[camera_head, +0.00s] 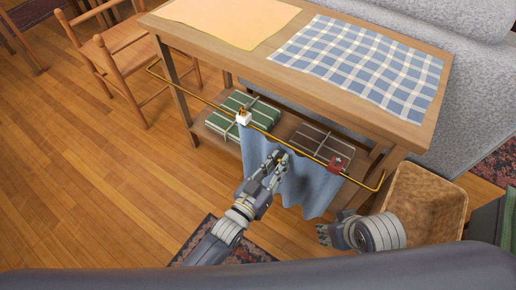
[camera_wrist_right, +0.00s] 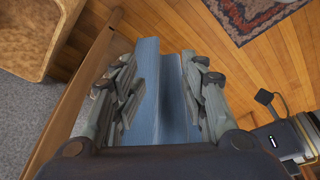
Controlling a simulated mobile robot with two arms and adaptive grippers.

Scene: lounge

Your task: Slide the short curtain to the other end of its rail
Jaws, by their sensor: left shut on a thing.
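The short blue curtain (camera_head: 307,187) hangs in folds from a brass rail (camera_head: 194,94) along the front of a wooden table. Its top runs from a white block (camera_head: 243,118) near the rail's middle to a red block (camera_head: 338,164) near the right end. My left gripper (camera_head: 276,160) is shut on the curtain, on its left half a little below the rail. My right gripper (camera_head: 328,235) is low, below the curtain's right side. In the right wrist view my right gripper (camera_wrist_right: 165,95) is open, with the curtain (camera_wrist_right: 150,75) showing between its fingers; whether they touch is unclear.
The table (camera_head: 230,55) bears a plain yellow cloth and a blue checked cloth. Wrapped parcels (camera_head: 239,115) lie on its lower shelf behind the rail. A wooden chair (camera_head: 113,52) stands left, a tan woven bin (camera_head: 426,196) right. The rail's left part is bare, with open floor before it.

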